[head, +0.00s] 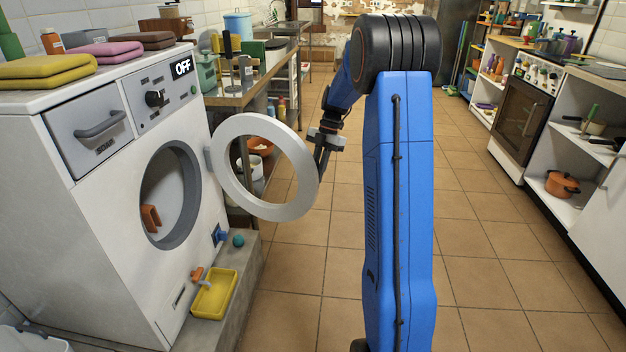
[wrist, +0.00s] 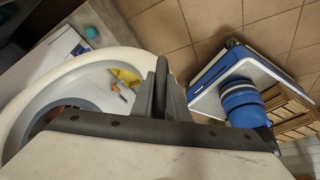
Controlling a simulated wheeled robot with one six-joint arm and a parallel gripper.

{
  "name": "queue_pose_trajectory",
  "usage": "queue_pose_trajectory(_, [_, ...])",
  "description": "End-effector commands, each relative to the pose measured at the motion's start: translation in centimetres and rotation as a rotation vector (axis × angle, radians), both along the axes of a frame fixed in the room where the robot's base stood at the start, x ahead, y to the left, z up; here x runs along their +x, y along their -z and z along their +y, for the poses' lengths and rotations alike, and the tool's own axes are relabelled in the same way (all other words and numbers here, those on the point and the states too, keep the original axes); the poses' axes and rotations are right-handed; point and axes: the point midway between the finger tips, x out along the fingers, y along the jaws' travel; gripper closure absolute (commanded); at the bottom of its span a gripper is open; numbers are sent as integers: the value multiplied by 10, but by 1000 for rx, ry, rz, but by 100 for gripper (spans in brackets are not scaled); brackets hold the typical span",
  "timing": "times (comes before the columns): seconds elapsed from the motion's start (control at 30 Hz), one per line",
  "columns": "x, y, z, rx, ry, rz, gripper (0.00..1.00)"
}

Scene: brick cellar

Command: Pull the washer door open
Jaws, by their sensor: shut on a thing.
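The white washer (head: 95,215) stands at the left in the head view. Its round door, a pale ring (head: 285,211) with a see-through middle, is swung well out from the dark-rimmed drum opening (head: 170,195). My gripper (head: 322,143) is at the door's free edge, on the side away from the hinge. In the wrist view the door ring (wrist: 95,60) curves at the left, and the fingers of my gripper (wrist: 163,88) are closed at its edge. The exact hold on the handle is partly hidden by the fingers.
A yellow tray (head: 215,295) and a small teal ball (head: 238,240) lie on the ledge before the washer. Folded towels (head: 45,72) lie on top. A cluttered metal table (head: 245,95) stands behind the door. The tiled floor (head: 290,275) is clear; an oven (head: 522,125) stands at right.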

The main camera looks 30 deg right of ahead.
Motion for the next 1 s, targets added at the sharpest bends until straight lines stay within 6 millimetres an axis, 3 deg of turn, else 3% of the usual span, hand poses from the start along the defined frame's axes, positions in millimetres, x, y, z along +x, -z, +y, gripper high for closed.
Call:
queue_pose_trajectory(0.5, [4, 0, -5, -1, 1, 1, 100])
queue_pose_trajectory(0.53, [4, 0, -5, -1, 1, 1, 84])
queue_pose_trajectory(0.6, [4, 0, -5, -1, 1, 1, 67])
queue_pose_trajectory(1.0, [6, -5, -7, -2, 1, -1, 67])
